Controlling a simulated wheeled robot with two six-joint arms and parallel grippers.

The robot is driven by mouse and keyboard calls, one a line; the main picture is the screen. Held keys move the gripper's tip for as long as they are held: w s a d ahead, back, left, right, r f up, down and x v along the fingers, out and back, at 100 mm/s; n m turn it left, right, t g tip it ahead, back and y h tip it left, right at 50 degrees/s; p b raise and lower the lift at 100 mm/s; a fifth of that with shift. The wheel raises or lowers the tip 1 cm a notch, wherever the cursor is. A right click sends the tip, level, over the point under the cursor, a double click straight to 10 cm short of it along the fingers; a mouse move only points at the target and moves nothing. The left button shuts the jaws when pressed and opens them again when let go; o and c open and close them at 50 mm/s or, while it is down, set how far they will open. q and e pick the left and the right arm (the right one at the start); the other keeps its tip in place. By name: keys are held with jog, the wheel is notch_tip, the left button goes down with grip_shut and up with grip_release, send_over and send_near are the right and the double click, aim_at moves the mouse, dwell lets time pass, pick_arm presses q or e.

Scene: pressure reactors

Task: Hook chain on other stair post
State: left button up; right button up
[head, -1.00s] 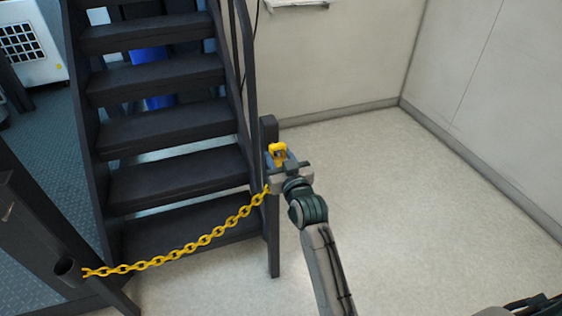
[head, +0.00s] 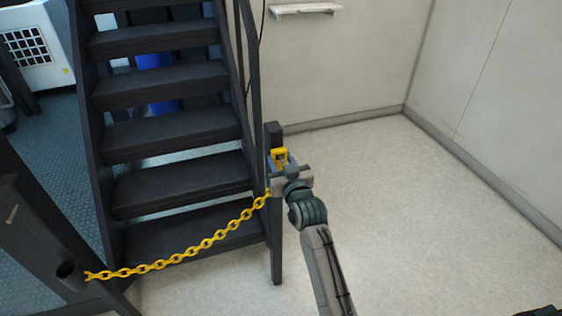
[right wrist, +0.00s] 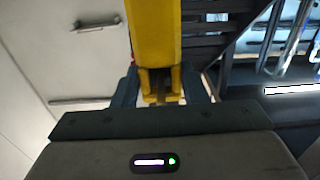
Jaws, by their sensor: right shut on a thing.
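A yellow chain (head: 200,247) hangs across the bottom of the dark stairs in the head view. Its left end is at the left post (head: 65,270), and its right end rises to my right gripper (head: 279,160). The right gripper is shut on the yellow chain end (head: 280,155), right in front of the top of the right stair post (head: 275,240). I cannot tell whether the chain end touches this post. In the right wrist view, the yellow end piece (right wrist: 155,40) stands between the fingers. My left gripper is not in view.
The dark stairs (head: 180,135) rise behind the chain. A pale wall (head: 340,70) with a small white shelf (head: 305,9) is behind the post. The floor (head: 400,220) to the right of my arm is clear.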

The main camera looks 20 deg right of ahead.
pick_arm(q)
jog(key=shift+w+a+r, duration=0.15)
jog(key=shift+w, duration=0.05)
pick_arm(e)
jog(key=o, duration=1.1)
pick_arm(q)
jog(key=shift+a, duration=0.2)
pick_arm(e)
jog(key=shift+s, duration=0.1)
